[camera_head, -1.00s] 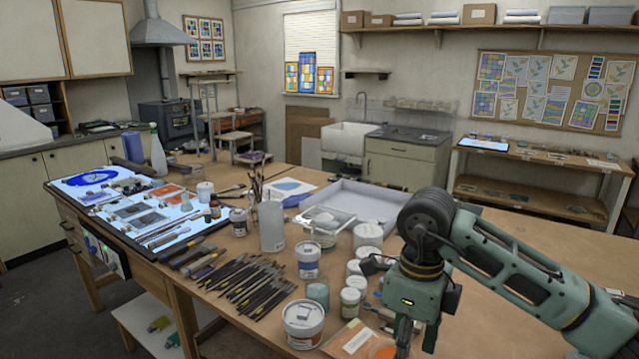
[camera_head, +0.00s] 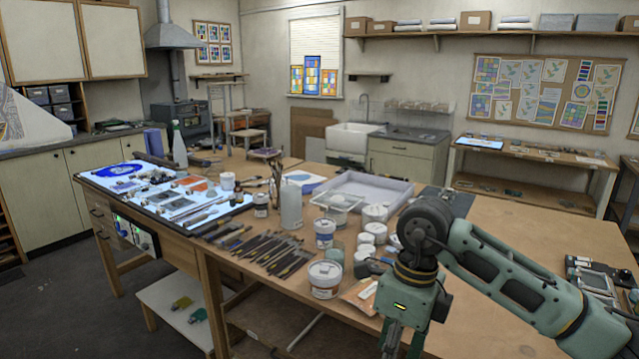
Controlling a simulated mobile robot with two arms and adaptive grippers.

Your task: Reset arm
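My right arm comes in from the right, its green links bent at a dark elbow joint. My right gripper (camera_head: 402,338) points down at the bottom of the view, in front of the worktable (camera_head: 490,255). Its fingertips are cut off by the lower edge, so I cannot tell whether it is open or shut. My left gripper is not in view.
A large tub (camera_head: 325,279), dark tools (camera_head: 272,250), a bottle (camera_head: 291,206) and several white jars crowd the table's left half. A pale tray (camera_head: 398,190) sits behind. The right half is mostly bare, with devices (camera_head: 592,278) at the far right.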

